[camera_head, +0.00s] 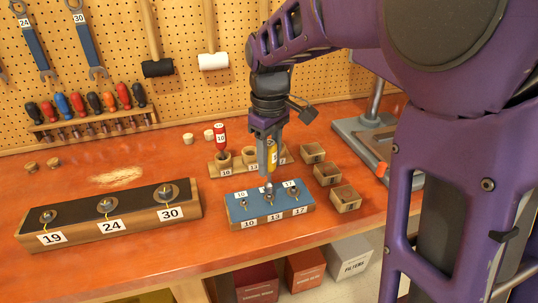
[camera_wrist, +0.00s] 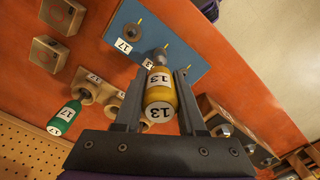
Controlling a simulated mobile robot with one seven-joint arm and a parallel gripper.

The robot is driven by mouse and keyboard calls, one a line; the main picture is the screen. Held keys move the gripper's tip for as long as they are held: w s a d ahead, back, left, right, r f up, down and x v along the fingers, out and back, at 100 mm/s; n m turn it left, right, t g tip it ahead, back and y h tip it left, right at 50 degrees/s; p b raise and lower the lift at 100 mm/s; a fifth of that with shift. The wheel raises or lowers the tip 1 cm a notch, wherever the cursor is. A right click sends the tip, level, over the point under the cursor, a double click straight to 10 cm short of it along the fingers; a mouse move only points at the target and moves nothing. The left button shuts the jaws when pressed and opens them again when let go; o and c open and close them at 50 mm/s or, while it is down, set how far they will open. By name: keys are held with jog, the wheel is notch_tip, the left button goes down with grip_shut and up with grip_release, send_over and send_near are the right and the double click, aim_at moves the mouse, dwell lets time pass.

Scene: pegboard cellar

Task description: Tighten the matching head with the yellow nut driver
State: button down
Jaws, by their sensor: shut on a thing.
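My gripper (camera_head: 268,148) is shut on the yellow nut driver (camera_head: 272,156), labelled 13. In the wrist view, the fingers of my gripper (camera_wrist: 158,98) sit on both sides of its handle (camera_wrist: 160,92). The driver stands about upright over the middle of the blue-topped block (camera_head: 235,211), with its shaft at the middle head, labelled 13. I cannot tell whether the socket is fully seated. The heads labelled 10 (camera_head: 243,203) and 17 (camera_head: 295,194) stand on either side. The middle head is mostly hidden by the driver.
A wooden stand (camera_head: 221,170) behind the block holds a red driver (camera_head: 220,137); a green driver (camera_wrist: 66,117) shows in the wrist view. Small wooden boxes (camera_head: 345,199) stand right. A long block (camera_head: 85,228) labelled 19, 24, 30 lies left, with free tabletop between.

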jog(key=shift+f+b, duration=0.6)
jog(key=shift+f, duration=0.45)
dwell(0.5)
jog(key=m+p, duration=0.1)
jog(key=m, duration=0.2)
jog(key=shift+m, duration=0.4)
jog(key=m+p, duration=0.1)
jog(key=m, duration=0.3)
jog(key=m+p, duration=0.1)
jog(key=m, duration=0.6)
jog(key=shift+s+f+p, duration=0.1)
jog(key=shift+f+p, duration=0.05)
jog(key=shift+p, duration=0.25)
jog(key=shift+n, duration=0.3)
